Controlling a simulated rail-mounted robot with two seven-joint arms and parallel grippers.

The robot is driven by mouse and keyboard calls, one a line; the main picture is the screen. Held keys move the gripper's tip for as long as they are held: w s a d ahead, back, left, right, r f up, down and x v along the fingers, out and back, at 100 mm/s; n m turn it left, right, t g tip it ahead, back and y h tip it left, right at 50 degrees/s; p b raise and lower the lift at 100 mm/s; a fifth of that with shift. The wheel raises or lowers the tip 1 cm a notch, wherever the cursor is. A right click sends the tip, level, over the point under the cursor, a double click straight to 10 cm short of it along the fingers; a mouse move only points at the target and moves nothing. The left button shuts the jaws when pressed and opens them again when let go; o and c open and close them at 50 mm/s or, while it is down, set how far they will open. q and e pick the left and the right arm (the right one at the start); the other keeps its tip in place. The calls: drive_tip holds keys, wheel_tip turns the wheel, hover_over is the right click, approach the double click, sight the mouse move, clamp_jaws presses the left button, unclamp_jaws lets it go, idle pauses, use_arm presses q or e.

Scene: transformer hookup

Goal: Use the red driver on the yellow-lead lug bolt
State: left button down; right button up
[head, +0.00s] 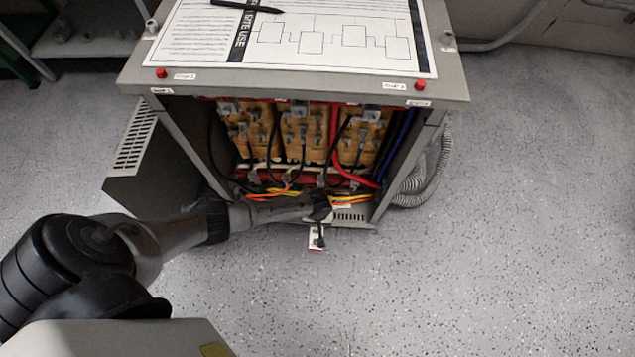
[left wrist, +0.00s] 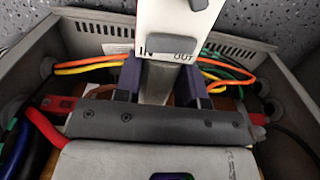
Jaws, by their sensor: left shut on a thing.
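My left gripper (head: 318,207) reaches in from the left to the lower front of the open transformer cabinet. In the left wrist view its two dark fingers (left wrist: 161,82) are shut on a white driver (left wrist: 178,22) with grey buttons marked IN and OUT. In the head view the driver (head: 317,240) hangs below the gripper, with a little red at its lower end. Yellow leads (head: 275,191) run across the cabinet bottom beside orange ones; a yellow lead also shows in the left wrist view (left wrist: 88,70). I cannot make out the yellow-lead lug bolt or the driver's tip. My right gripper is out of view.
The grey cabinet (head: 295,87) has side walls and a bottom lip around the opening. Tan coils (head: 303,135) and black, red and blue cables fill it. A diagram sheet (head: 330,38) and pen (head: 246,6) lie on top.

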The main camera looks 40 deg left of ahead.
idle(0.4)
use_arm(q)
drive_tip(key=shift+r+p, duration=0.1)
drive_tip(key=shift+p, duration=0.2)
idle(0.6)
drive_tip(key=shift+w+a, duration=0.6)
drive_tip(key=shift+w, duration=0.1)
idle(0.8)
